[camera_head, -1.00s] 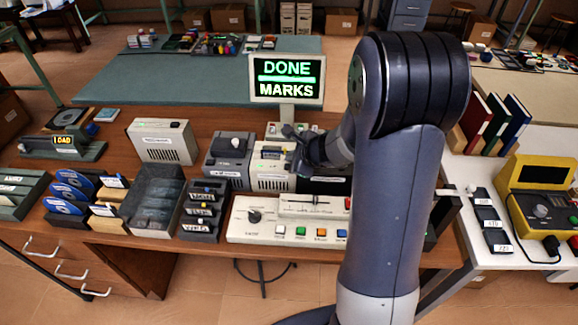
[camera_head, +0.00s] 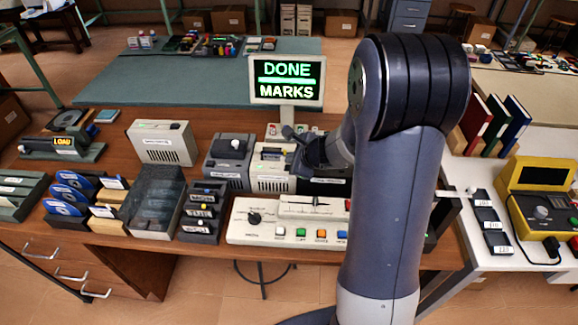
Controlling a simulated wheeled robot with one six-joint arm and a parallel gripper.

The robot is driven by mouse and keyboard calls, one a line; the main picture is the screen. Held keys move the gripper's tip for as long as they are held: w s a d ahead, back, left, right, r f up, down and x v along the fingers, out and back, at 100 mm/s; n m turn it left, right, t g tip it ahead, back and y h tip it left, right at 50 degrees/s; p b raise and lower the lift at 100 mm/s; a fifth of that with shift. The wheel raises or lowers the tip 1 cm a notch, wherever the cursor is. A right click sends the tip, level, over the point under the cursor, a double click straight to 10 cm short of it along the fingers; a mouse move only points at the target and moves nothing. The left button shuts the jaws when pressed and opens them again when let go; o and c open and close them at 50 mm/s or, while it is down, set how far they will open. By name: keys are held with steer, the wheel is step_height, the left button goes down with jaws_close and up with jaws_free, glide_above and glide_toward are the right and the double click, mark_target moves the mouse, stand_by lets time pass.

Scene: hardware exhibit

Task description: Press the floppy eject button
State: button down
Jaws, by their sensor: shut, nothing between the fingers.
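My gripper (camera_head: 291,133) is shut and empty, held over the back of the brown bench among the grey and beige devices. A beige vented unit (camera_head: 270,178) with a label stands just below and left of it, partly covered by my arm. A grey unit (camera_head: 229,158) with a dark knob on top stands to its left. Another beige vented box (camera_head: 162,142) stands further left. I cannot read the small labels, so I cannot tell which unit carries the floppy eject button. Whether my fingers touch anything is unclear.
A monitor (camera_head: 287,80) behind reads DONE MARKS. A control panel (camera_head: 262,232) with a knob, slider and coloured buttons lies in front. Blue disks (camera_head: 66,191) in holders, a dark bin (camera_head: 152,200) and a small rack (camera_head: 201,218) stand left. My arm hides the right part of the bench.

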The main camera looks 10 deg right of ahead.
steer(key=shift+f, duration=0.1)
stand_by(0.7)
steer(key=shift+f+b, duration=0.35)
steer(key=shift+b, duration=0.25)
steer(key=shift+f+b, duration=0.35)
steer(key=shift+b, duration=0.1)
stand_by(0.4)
steer(key=shift+r, duration=0.15)
steer(key=shift+r+p, duration=0.65)
steer(key=shift+r+p, duration=2.15)
steer(key=shift+r, duration=0.4)
steer(key=shift+f, duration=0.15)
